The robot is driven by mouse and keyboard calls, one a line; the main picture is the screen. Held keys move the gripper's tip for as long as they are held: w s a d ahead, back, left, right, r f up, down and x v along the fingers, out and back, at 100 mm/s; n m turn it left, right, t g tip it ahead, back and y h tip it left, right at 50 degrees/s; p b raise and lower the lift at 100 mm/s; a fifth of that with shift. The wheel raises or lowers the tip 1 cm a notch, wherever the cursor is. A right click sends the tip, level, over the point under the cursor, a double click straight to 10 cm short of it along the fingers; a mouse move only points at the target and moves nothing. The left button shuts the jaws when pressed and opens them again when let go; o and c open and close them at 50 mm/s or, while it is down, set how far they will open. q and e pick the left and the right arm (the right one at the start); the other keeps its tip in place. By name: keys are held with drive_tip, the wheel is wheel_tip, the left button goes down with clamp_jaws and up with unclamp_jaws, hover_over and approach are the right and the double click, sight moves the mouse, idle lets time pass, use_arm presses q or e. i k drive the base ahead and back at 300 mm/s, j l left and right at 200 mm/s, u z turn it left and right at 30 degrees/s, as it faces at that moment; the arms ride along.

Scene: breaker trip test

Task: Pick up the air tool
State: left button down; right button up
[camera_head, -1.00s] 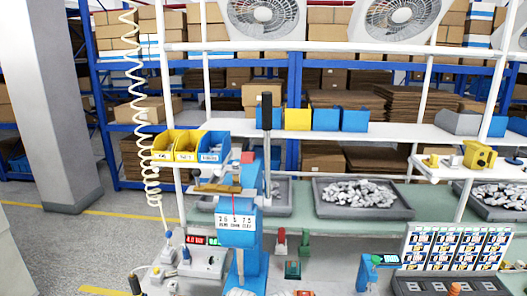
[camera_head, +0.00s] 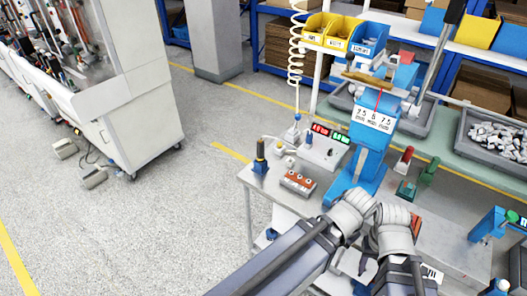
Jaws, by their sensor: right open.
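A pale coiled hose (camera_head: 296,50) hangs down in the upper middle. It ends at a small blue-and-white tool (camera_head: 292,133), upright at the back left of the workbench; this looks like the air tool. Both my arms come in from the bottom. My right gripper (camera_head: 393,218) is in front of the blue press, apart from the tool and to its lower right. It is open, with its fingers mostly hidden by the wrist. My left gripper (camera_head: 352,205) is close beside it; its jaws cannot be made out.
The blue press (camera_head: 360,160) stands right of the tool, with a box with red and green displays (camera_head: 325,145) between. A dark-and-orange upright item (camera_head: 260,158) stands at the left bench corner, near a block with orange buttons (camera_head: 298,183). A white cabinet (camera_head: 130,110) stands left; open floor lies between.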

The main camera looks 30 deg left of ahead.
sight(260, 157)
drive_tip(key=i+j+u, duration=0.15)
drive_tip(key=u, duration=0.25)
drive_tip(key=i+u, duration=0.4)
